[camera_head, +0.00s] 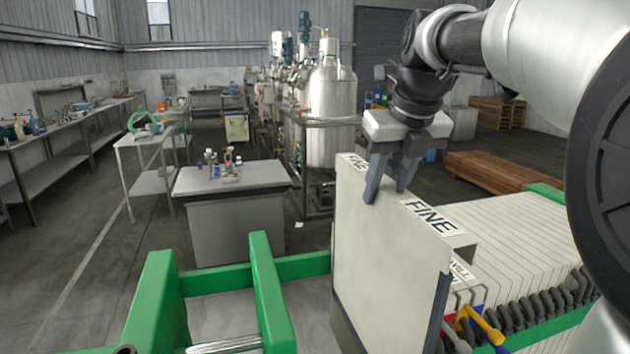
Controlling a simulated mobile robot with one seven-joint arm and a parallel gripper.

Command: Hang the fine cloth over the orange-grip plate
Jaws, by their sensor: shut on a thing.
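The fine cloth (385,255) is a large off-white sheet, with the word FINE on labels along its top edge. It hangs upright at the near end of the plate stack. My gripper (386,192) is shut on its top edge, with one finger in front of it. Dark edging shows along its lower left and right side. I cannot tell whether a plate is inside it. A yellow grip (482,322) with red and blue parts around it shows at the lower right. I cannot make out a clearly orange grip; the cloth may hide it.
A row of pale plates (535,235) with dark grips stands close behind the cloth, one labelled with letters ending in WILL. The green frame (270,290) lies left, with an open gap. A grey table (235,180) with bottles and steel tanks (330,115) stand beyond.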

